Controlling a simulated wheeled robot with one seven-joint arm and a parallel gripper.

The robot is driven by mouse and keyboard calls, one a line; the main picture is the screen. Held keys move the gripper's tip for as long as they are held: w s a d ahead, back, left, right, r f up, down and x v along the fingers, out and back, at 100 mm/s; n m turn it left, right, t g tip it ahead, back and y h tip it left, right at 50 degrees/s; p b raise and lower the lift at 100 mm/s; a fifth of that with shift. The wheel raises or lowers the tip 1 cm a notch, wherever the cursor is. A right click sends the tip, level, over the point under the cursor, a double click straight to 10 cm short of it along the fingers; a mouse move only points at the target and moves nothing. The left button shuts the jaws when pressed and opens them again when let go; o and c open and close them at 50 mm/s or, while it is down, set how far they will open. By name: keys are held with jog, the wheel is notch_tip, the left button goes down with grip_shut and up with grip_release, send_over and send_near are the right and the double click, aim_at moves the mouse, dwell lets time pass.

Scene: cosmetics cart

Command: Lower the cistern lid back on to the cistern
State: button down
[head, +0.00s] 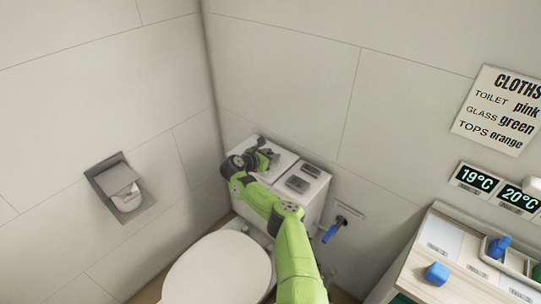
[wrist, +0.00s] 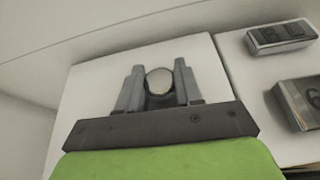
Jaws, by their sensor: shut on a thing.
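The white cistern (head: 314,200) stands against the back wall, behind the toilet. The cistern lid (wrist: 92,88) is a flat white panel on the left part of its top. It has a round, pale-faced knob (wrist: 159,80). My gripper (wrist: 158,74) has one finger on each side of the knob and is shut on it. In the head view my gripper (head: 264,157) is over the left part of the cistern top and hides much of the lid. A narrow gap shows along the lid's right edge. I cannot tell how high the lid is above the cistern.
Two small metal boxes (wrist: 281,36) (wrist: 302,100) sit on the cistern top right of the lid. A toilet seat (head: 222,268) is in front. A blue-handled valve (head: 332,231) and a cart (head: 410,270) are to the right. A paper holder (head: 120,188) is on the left wall.

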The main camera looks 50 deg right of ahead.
jog(key=shift+f, duration=0.3)
dwell(0.5)
jog(key=c, duration=0.7)
grip_release()
jog(key=shift+c, duration=0.2)
jog(key=shift+o, duration=0.4)
jog(key=shift+f, duration=0.15)
jog(key=p+v, duration=1)
jog(key=v, duration=0.6)
jog(key=shift+d, duration=0.1)
